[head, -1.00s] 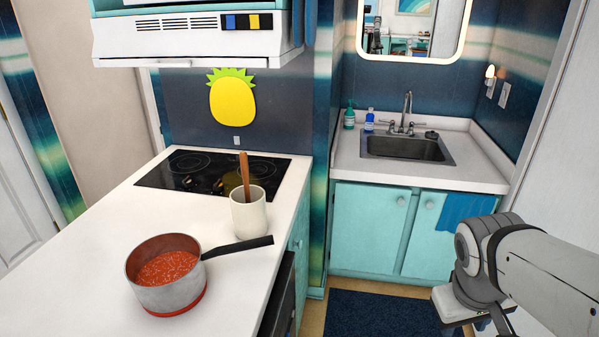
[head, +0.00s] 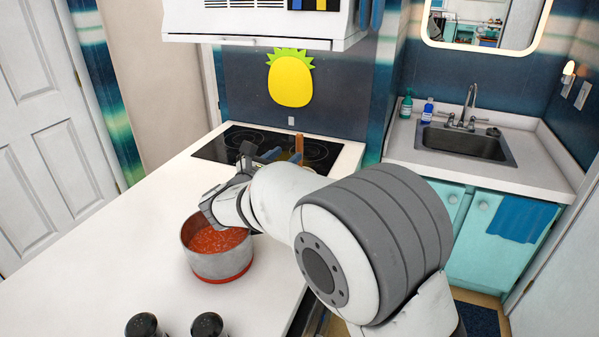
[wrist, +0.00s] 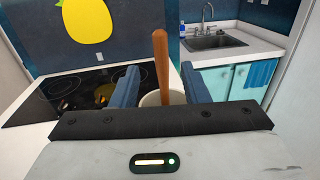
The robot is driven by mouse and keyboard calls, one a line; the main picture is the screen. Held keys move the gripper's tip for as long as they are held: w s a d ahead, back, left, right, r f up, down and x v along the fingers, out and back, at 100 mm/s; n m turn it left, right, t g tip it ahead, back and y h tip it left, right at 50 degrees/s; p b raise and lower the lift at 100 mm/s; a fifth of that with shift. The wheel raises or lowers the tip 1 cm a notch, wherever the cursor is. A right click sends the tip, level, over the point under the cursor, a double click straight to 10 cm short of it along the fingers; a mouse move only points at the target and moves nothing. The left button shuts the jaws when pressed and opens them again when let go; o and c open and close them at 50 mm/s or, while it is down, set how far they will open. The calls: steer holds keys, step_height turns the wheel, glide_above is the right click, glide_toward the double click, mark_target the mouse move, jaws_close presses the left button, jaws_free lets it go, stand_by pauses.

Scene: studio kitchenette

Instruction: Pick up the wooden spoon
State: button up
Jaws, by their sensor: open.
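The wooden spoon's brown handle (wrist: 161,70) stands nearly upright in a light utensil crock (wrist: 176,98) in the wrist view. In the head view only the top of the spoon handle (head: 299,143) shows; my arm hides most of the crock. My gripper (wrist: 160,82) is open, its two blue fingers on either side of the handle in the wrist view. I cannot tell whether a finger touches the spoon. In the head view my gripper (head: 270,155) reaches toward the crock from the left, beyond the pot.
A pot of red sauce (head: 216,252) stands on the white counter below my wrist. Two dark-topped shakers (head: 176,325) are at the near edge. The black cooktop (head: 230,146) lies behind, under the range hood (head: 262,22). The left counter is clear.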

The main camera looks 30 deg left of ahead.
mark_target(298, 147)
steer(key=w+p, duration=0.1)
steer(key=w, duration=0.6)
steer(key=shift+w+d+p, duration=0.15)
steer(key=shift+d+p, duration=0.05)
steer(key=shift+p, duration=0.1)
steer(key=shift+c, duration=0.3)
jaws_close()
